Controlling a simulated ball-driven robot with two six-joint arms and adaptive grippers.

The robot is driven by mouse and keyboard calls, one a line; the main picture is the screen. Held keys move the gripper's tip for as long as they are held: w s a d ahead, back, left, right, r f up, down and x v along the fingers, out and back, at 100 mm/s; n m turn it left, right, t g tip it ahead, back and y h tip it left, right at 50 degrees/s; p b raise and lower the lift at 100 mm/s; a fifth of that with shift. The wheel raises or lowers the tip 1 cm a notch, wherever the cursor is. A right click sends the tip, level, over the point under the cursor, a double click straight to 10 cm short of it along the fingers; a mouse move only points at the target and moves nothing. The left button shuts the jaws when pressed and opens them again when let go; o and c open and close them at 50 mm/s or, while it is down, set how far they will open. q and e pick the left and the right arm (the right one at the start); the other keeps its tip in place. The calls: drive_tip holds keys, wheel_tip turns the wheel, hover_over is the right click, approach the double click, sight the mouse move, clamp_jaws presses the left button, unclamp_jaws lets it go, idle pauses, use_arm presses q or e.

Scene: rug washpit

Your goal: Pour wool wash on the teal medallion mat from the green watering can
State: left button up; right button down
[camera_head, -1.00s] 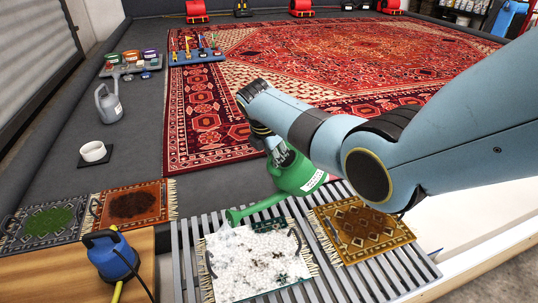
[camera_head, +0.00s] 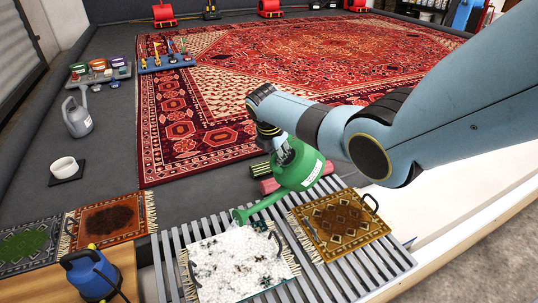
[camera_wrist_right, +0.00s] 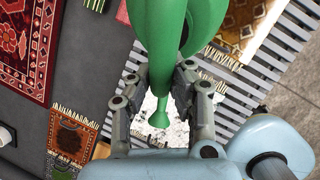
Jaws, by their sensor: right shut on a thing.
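The green watering can (camera_head: 302,171) is held by my right gripper (camera_head: 286,150), which is shut on it. The can is tilted, its spout (camera_head: 252,209) slanting down-left with the tip over the back edge of a foam-covered mat. This mat (camera_head: 238,262) lies on a slatted rack; thick white foam hides most of it, and small dark teal patches show through. In the right wrist view, the can (camera_wrist_right: 160,45) sits between my fingers (camera_wrist_right: 160,95), its spout end (camera_wrist_right: 158,118) above the white foam. No falling stream is clear. My left gripper is out of view.
A brown-gold mat (camera_head: 340,222) lies right of the foamy one on the slatted rack (camera_head: 370,262). Rust (camera_head: 110,217) and grey-green (camera_head: 28,245) mats lie left. A blue sprayer (camera_head: 92,275) stands front left; a grey can (camera_head: 77,118) and white bowl (camera_head: 64,168) stand behind.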

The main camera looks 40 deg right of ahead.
sight(297, 152)
drive_tip(key=shift+s+d+r, duration=0.1)
drive_tip(key=shift+s+d, duration=0.15)
drive_tip(key=shift+d, duration=0.8)
drive_tip(key=shift+s+d, duration=0.3)
drive_tip(key=shift+d, duration=0.8)
drive_tip(key=shift+s+d+r, duration=0.1)
drive_tip(key=shift+s+d, duration=0.15)
drive_tip(key=shift+d, duration=0.8)
drive_tip(key=shift+s+d+f, duration=0.1)
drive_tip(key=shift+s+d, duration=0.15)
drive_tip(key=shift+d, duration=0.65)
drive_tip(key=shift+s+d+r, duration=0.1)
drive_tip(key=shift+s+d, duration=0.2)
drive_tip(key=shift+d, duration=0.6)
drive_tip(key=shift+s+d+f, duration=0.1)
drive_tip(key=shift+s+d, duration=0.15)
drive_tip(key=shift+d, duration=0.65)
